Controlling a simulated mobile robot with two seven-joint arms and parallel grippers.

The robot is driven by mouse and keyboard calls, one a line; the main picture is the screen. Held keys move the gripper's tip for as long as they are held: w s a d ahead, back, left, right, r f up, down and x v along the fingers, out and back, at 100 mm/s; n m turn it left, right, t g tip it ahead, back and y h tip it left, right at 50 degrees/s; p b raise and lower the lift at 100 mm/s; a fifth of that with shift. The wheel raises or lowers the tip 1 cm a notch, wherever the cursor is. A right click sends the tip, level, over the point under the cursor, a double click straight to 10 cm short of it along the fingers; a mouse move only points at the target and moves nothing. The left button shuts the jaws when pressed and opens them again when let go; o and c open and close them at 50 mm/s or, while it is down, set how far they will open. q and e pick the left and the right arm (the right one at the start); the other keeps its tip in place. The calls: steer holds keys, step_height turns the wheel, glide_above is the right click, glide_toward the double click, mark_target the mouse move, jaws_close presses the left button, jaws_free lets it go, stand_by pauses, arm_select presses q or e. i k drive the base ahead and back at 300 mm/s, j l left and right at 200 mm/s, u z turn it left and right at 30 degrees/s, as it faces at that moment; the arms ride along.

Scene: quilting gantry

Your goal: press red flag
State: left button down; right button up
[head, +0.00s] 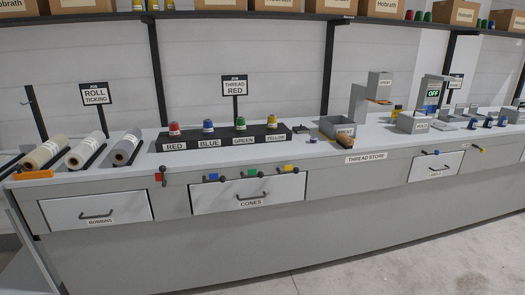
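The red flag (159,178) is a small red piece with a dark knob on the counter's front edge, left of the cones drawer (248,192). It looks upright, while the blue flag (213,178), green flag (250,173) and yellow flag (288,169) to its right lie sideways. Behind them, a dark rack holds a red cone (174,129) over the RED label, then blue, green and yellow cones. A sign (235,86) above reads THREAD RED. Neither of my grippers shows in the head view.
Fabric rolls (85,150) lie at the left under a ROLL TICKING sign (96,94). Grey bins (337,127) and a machine with an OFF display (433,93) stand to the right. The floor (400,260) in front is clear.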

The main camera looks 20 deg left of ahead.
mark_target(160, 176)
steer(key=u, duration=1.3)
steer(key=i+j, duration=0.2)
steer(key=j, duration=0.2)
steer(key=i+j+z, duration=0.1)
steer(key=j, duration=0.25)
steer(key=i+j, duration=0.3)
steer(key=i+j+z, duration=0.1)
steer(key=j, duration=0.4)
steer(key=i+j, duration=0.5)
steer(key=j, duration=0.35)
steer(key=i+j+z, duration=0.1)
steer(key=j, duration=0.3)
steer(key=i+j, duration=0.25)
steer(key=j, duration=0.15)
steer(key=z, duration=0.05)
